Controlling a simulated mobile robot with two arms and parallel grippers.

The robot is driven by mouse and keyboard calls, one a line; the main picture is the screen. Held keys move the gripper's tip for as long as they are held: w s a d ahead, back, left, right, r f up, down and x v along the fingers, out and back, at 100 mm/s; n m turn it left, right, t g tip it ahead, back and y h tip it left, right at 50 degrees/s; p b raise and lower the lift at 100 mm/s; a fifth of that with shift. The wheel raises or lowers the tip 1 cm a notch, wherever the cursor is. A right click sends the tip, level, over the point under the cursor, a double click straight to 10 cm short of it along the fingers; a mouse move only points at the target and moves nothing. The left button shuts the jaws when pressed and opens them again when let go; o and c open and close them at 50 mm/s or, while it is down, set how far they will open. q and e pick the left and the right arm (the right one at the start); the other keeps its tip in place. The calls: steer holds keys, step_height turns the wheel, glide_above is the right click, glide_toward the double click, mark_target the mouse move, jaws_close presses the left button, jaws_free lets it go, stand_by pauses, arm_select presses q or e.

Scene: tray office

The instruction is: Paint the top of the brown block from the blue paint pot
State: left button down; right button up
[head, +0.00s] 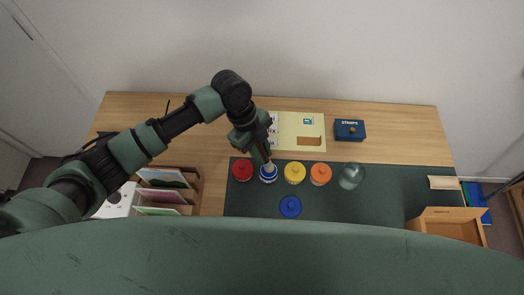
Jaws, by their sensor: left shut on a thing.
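The blue paint pot (268,178) stands on the dark green mat, between the red and yellow pots. It has a pale rim, and a blue lid (290,206) lies on the mat in front of it. My left gripper (263,158) points down right over the blue pot and is shut on a thin thing, probably a brush. Its lower end is at the pot's mouth; I cannot tell whether it is inside. I cannot make out a brown block for sure; a pale tan flat piece (443,183) lies at the mat's right end. My right gripper is not in view.
A red pot (242,170), a yellow pot (295,173), an orange pot (320,174) and a glass jar (351,176) stand in the row. A wooden box (450,214) is at the right, a card rack (188,178) at the left. The mat (385,195) is clear right of the jar.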

mark_target(262, 146)
arm_select(q)
steer(key=shift+f, duration=0.2)
stand_by(0.3)
steer(key=shift+f+b, duration=0.35)
steer(key=shift+f, duration=0.05)
steer(key=shift+f, duration=0.1)
stand_by(1.4)
step_height(262, 146, up, 7)
steer(key=p, duration=0.7)
stand_by(0.5)
stand_by(0.4)
